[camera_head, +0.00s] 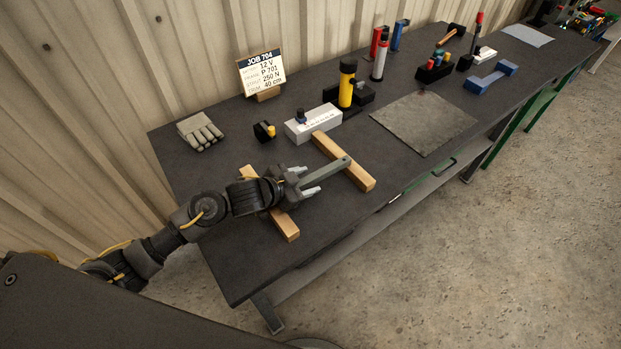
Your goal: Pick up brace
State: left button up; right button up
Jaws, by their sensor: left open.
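A flat grey-green bar, which looks like the brace (328,171), rests across two wooden blocks on the dark bench. Its far end, with a small hole or mark, lies over the right wooden block (358,177). My left gripper (307,181) is open at the bar's near end, with one finger on either side of it. The gripper hides that end and part of the left wooden block (285,225). I cannot tell whether the fingers touch the bar. My right gripper is not in view.
A light grey box (313,124), a small black-and-yellow part (264,131) and gloves (200,132) stand behind the gripper. A yellow-black cylinder (347,84) stands farther back. A grey mat (423,122) lies to the right. The bench's front-left corner is clear.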

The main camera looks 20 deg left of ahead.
aim_at(304, 181)
pick_arm(q)
grip_shut()
dwell(0.4)
jog(key=shift+r, duration=0.5)
notch_tip(304, 181, up, 3)
jog(key=shift+a+f, duration=0.15)
jog(key=s+a+r, duration=0.1)
jog(key=r, duration=0.1)
jog(key=s+a+r, duration=0.1)
jog(key=r, duration=0.1)
jog(key=s+a+r, duration=0.1)
jog(key=s+r, duration=0.1)
jog(key=shift+p, duration=0.35)
jog(key=f+v, duration=0.1)
jog(key=v, duration=0.8)
jog(key=shift+s+a+r+b, duration=0.15)
jog(key=shift+s+a+b, duration=0.15)
jog(key=shift+b, duration=0.1)
